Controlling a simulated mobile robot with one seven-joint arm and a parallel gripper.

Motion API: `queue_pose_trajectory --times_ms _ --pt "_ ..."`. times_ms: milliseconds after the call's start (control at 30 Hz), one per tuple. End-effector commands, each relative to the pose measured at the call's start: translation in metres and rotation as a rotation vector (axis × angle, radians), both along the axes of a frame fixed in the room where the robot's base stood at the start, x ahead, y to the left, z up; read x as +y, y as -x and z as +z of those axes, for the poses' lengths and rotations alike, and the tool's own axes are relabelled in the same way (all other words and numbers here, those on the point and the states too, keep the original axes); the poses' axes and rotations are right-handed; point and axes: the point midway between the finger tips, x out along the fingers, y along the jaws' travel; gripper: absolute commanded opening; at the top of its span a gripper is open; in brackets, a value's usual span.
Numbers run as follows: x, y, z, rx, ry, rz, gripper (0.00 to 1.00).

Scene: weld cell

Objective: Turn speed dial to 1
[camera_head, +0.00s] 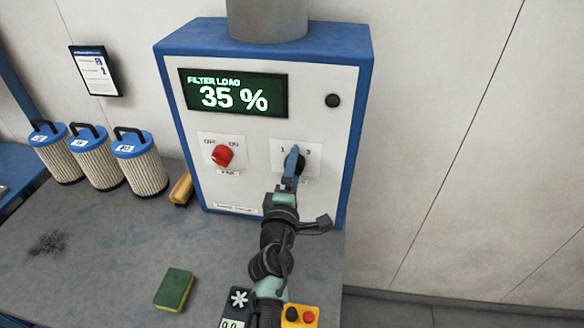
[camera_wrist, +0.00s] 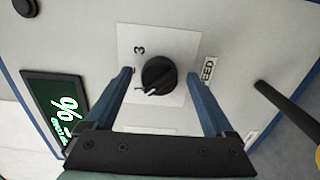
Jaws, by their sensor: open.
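The speed dial (camera_wrist: 158,74) is a round black knob on a white plate, on the front of a blue-edged cabinet. In the wrist view a white mark shows at its lower-left edge. A 3 is printed above and left of it; I cannot clearly read the numeral it points at. In the head view the dial (camera_head: 300,165) is partly hidden by my gripper (camera_head: 291,166), with 1 and 3 printed at either side. My gripper's blue fingers (camera_wrist: 160,77) are open on either side of the dial. I cannot tell whether they touch it.
A red OFF/ON fan switch (camera_head: 222,156) is left of the dial. A display (camera_head: 235,94) reads FILTER LOAD 35 %. A black button (camera_head: 333,100) is upper right. Several filters (camera_head: 140,165), a brush (camera_head: 181,188) and a green sponge (camera_head: 175,290) are on the bench (camera_head: 110,255).

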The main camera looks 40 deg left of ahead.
Motion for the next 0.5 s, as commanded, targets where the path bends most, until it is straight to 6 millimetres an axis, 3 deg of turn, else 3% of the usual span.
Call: queue_pose_trajectory --times_ms 167,500 --pt "-0.007 0.011 0.0 0.003 -0.001 0.0 0.88" --pt "-0.036 0.059 0.001 0.005 -0.001 -0.001 0.88"
